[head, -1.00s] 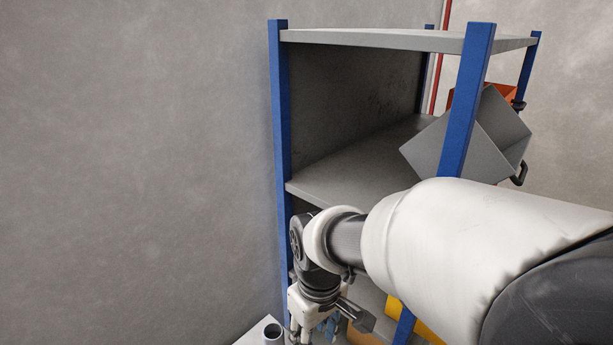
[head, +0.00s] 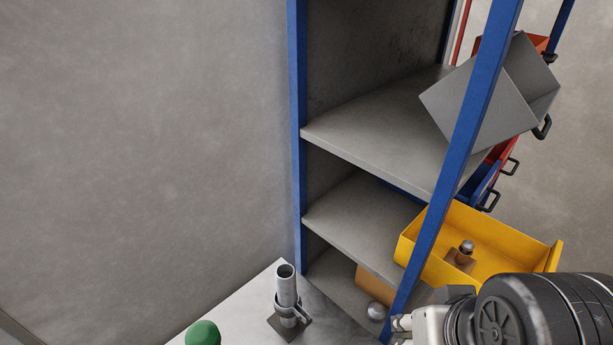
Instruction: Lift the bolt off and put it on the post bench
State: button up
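The light grey bench (head: 235,307) at the bottom carries an upright metal post (head: 287,287) with an open tube top. A clamp-like metal piece sits around the post's lower part, above a dark square base plate (head: 275,326). I cannot say for sure which thing is the bolt. A small round-topped metal piece (head: 467,247) stands on a brown block in the yellow bin (head: 520,245). Another rounded metal piece (head: 376,311) shows low on the shelf unit. My gripper (head: 401,324) is only partly seen at the bottom edge, right of the post; its fingertips are hidden.
A blue-framed shelf unit (head: 297,120) with grey shelves stands behind the bench. A tilted grey bin (head: 485,105) hangs over its right side. A green dome (head: 203,334) stands at the bench's front. The grey wall is on the left.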

aim_at(467, 245)
jog(key=z, duration=0.75)
